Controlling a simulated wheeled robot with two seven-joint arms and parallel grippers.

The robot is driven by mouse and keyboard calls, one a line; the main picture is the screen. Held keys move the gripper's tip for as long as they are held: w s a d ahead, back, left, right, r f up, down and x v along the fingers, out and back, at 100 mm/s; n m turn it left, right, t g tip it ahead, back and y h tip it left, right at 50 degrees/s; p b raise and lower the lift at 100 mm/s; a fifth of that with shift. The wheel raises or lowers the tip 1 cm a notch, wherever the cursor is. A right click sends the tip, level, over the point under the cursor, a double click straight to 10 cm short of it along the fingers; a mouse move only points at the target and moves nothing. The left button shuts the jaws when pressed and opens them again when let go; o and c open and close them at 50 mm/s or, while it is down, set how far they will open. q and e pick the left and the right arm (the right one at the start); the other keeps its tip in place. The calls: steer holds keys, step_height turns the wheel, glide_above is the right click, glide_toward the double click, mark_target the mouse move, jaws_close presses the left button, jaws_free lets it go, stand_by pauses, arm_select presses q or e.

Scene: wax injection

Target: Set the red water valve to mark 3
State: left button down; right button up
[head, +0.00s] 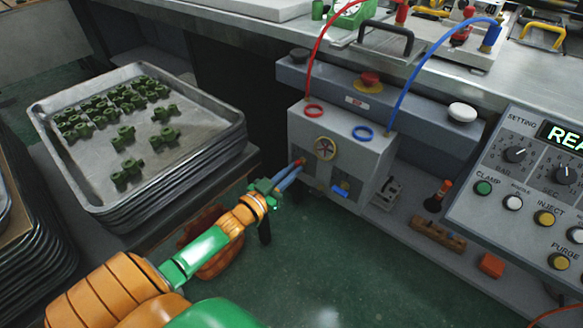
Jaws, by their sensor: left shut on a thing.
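The grey valve box (337,135) stands at the bench front, with a red hose and a blue hose running into its top. My left gripper (298,164) reaches up from the lower left to the left part of the box's front face. Its fingers are shut on the red water valve (301,160), of which only a little red shows between the tips. The valve's marks are too small and covered to read. A blue valve (342,187) sits lower right on the same face, and a round gauge (326,148) above. My right gripper is not in view.
A stack of metal trays (215,145) with green wax parts stands at the left. A control panel (492,190) with knobs and buttons is at the right.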

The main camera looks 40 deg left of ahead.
arm_select(q)
steer(key=c, duration=0.9)
jaws_free()
steer(key=shift+c, duration=0.2)
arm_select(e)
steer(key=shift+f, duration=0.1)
arm_select(q)
steer(key=s+p, duration=0.1)
steer(key=s, duration=0.6)
steer(key=shift+a+p, duration=0.3)
steer(key=shift+p, duration=0.1)
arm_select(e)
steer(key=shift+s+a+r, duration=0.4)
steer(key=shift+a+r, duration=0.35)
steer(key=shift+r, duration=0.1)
arm_select(q)
steer(key=shift+s, duration=0.1)
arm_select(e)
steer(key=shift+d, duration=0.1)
